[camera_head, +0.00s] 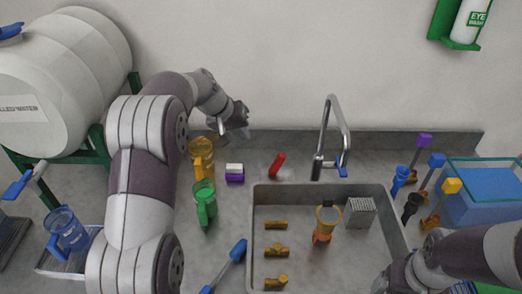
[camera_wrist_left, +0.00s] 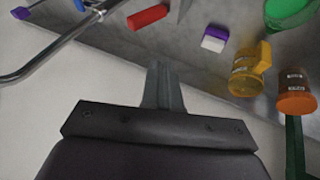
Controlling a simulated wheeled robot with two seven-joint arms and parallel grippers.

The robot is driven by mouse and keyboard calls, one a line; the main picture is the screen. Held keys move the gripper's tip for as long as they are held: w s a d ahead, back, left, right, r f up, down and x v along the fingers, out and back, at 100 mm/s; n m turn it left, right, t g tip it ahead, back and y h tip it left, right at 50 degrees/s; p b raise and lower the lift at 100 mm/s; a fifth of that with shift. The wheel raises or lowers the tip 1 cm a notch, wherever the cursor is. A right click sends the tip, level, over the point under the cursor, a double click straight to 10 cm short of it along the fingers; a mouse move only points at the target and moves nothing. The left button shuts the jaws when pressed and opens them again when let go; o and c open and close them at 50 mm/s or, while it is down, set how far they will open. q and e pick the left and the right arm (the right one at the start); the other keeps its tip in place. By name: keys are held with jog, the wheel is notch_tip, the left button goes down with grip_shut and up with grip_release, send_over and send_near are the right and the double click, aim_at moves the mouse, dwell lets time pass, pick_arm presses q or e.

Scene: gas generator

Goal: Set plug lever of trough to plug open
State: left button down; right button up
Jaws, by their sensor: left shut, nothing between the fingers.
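The trough (camera_head: 262,192) is a grey metal sink set into the counter. A red lever (camera_head: 277,165), which looks like the plug lever, sits on the counter just behind the trough's back rim, tilted up to the right. The red lever also shows at the top of the left wrist view (camera_wrist_left: 148,18). My left gripper (camera_head: 238,132) is up near the back wall, left of the red lever and apart from it. In the left wrist view its fingers (camera_wrist_left: 164,88) are together with nothing between them. My right arm is at the lower right; its fingers are not clear.
A tall faucet (camera_head: 328,140) stands right of the red lever. A purple-and-white block (camera_head: 235,173), a yellow jug (camera_head: 202,158) and a green jug (camera_head: 204,202) stand to its left. The trough holds several brass fittings, an orange cup (camera_head: 325,222) and a grey ridged block (camera_head: 360,212).

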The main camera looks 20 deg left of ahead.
pick_arm(q)
jog(key=p, duration=0.4)
send_over(277, 164)
jog(key=a, duration=0.3)
notch_tip(277, 164, down, 9)
jog(key=shift+d+f, duration=0.35)
jog(key=shift+f, duration=0.1)
